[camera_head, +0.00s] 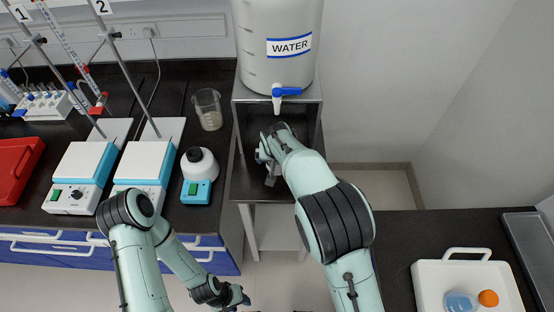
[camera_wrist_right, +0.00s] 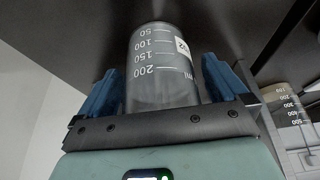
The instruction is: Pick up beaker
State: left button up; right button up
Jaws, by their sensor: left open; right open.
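A clear beaker (camera_wrist_right: 160,75) with white volume marks and a small white label stands between the two blue fingers of my right gripper in the right wrist view. The gripper is open, with a finger on each side and a gap showing beside the glass. In the head view my right gripper (camera_head: 268,163) is inside the dark shelf below the water tank's tap, and my arm hides most of the beaker there. My left gripper (camera_head: 236,297) is low in the head view, open and away from the beaker.
A water tank (camera_head: 278,40) with a blue tap (camera_head: 284,92) stands above the shelf (camera_head: 240,185). Another beaker (camera_head: 207,110) with brownish contents stands on the left bench near a flask (camera_head: 198,162) and hotplates (camera_head: 78,165). A white tray (camera_head: 425,290) is at lower right.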

jog(key=shift+c, duration=0.3)
jog(key=shift+w, duration=0.1)
jog(key=c, duration=1.3)
jog(key=shift+c, duration=0.2)
jog(key=shift+r, duration=0.2)
